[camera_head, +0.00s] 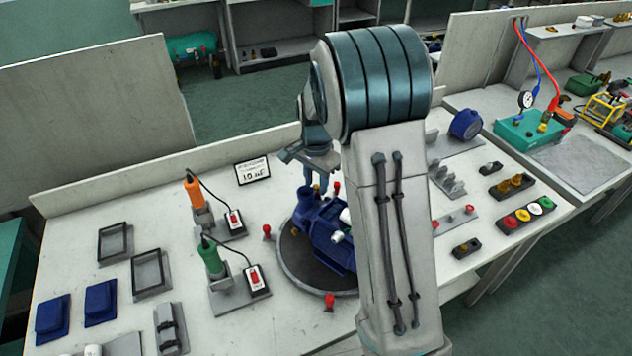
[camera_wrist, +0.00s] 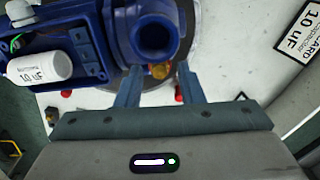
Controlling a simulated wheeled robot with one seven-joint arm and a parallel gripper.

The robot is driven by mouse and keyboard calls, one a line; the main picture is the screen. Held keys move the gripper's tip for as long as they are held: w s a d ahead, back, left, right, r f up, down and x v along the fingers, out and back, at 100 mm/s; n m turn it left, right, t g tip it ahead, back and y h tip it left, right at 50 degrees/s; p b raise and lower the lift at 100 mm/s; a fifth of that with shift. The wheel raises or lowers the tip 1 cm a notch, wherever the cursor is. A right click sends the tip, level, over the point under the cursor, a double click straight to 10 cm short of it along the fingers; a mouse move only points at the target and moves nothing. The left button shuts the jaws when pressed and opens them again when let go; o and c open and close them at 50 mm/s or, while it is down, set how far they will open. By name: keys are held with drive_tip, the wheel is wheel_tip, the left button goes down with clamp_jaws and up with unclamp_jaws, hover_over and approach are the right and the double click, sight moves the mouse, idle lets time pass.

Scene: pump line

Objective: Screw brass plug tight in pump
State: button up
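The blue pump (camera_head: 318,222) stands on a dark round plate on the bench. In the wrist view its blue body (camera_wrist: 93,45) and round port fill the top left. A brass plug (camera_wrist: 160,71) shows at the pump, just below the round port. My gripper (camera_wrist: 161,74) has its two fingers apart, one on each side of the plug, with a gap seemingly left on both sides. How deep the plug sits cannot be seen. In the head view my gripper (camera_head: 318,187) points down at the pump's back side, partly hidden by my arm.
The round plate (camera_head: 296,275) has red knobs around it. A green-handled tool (camera_head: 212,258) and an orange-handled tool (camera_head: 195,192) stand to the left. A white capacitor (camera_wrist: 40,67) sits on the pump. A tray with brass parts (camera_head: 513,186) is at right.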

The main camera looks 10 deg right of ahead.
drive_tip(key=shift+n, duration=0.3)
drive_tip(key=n, duration=0.3)
drive_tip(key=shift+b, duration=0.3)
drive_tip(key=shift+n, duration=1.9)
clamp_jaws()
drive_tip(key=shift+b, duration=0.3)
